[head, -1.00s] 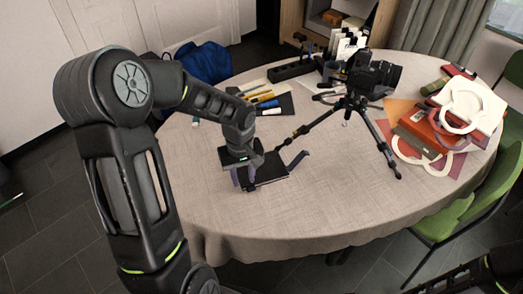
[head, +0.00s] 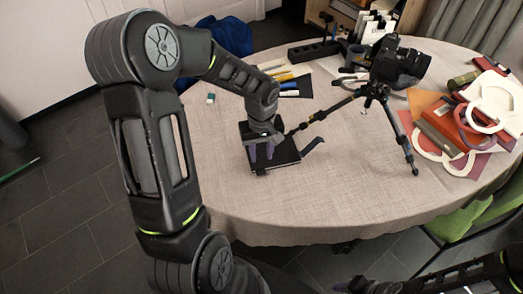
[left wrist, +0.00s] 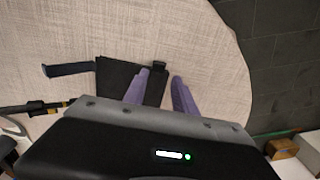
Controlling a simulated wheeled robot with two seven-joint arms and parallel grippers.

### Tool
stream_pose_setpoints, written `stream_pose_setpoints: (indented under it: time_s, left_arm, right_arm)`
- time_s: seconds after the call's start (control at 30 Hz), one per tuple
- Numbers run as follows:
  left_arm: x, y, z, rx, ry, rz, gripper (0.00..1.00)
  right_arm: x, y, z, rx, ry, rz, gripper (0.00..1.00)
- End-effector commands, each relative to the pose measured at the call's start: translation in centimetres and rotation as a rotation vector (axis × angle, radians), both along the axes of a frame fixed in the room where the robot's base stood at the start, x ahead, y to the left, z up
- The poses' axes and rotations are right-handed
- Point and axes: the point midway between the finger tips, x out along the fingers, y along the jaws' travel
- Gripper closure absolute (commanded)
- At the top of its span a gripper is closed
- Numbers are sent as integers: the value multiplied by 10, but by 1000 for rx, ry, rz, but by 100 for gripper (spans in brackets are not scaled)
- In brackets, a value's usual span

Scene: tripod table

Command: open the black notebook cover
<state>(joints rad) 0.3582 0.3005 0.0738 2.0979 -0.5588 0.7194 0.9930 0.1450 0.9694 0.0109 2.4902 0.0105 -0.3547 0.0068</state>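The black notebook (head: 286,157) lies on the cloth-covered table, under my left gripper. It shows in the left wrist view (left wrist: 116,80) as a dark, flat shape, partly hidden by the gripper. My left gripper (head: 261,154) points down over the notebook's left part. In the left wrist view its two purple fingers (left wrist: 160,77) are apart, with nothing visibly held between them. A small black piece (left wrist: 159,66) shows at the notebook's edge near the fingertips. Whether the fingers touch the cover I cannot tell.
A tripod with a camera (head: 400,62) stands right of the notebook, one leg reaching close to it. A dark narrow strip (head: 314,145) lies at the notebook's right. Pens (head: 284,77) lie behind. Books and white rings (head: 458,125) are piled at right. The front tabletop is clear.

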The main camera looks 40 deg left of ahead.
Motion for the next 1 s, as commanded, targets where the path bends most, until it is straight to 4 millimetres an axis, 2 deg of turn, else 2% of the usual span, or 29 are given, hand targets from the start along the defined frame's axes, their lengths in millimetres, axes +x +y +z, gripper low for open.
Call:
stream_pose_setpoints:
  time_s: [0.03, 0.33, 0.5, 0.7, 1.0]
  left_arm:
    - [0, 0, -8, 0, 1, 0, 67]
    - [0, -1, -41, -2, 1, 0, 67]
    - [0, -1, -60, -1, 0, 0, 67]
    - [0, 0, -72, -1, 1, 0, 67]
    - [0, 0, -74, -1, 1, 0, 67]
  right_arm:
    - [0, 0, -6, 1, -1, 1, 64]
    - [3, 1, -24, 7, -9, 2, 64]
    - [5, 2, -43, 12, -16, 4, 64]
    - [7, 3, -53, 15, -22, 5, 64]
    - [8, 4, -55, 16, -24, 7, 64]
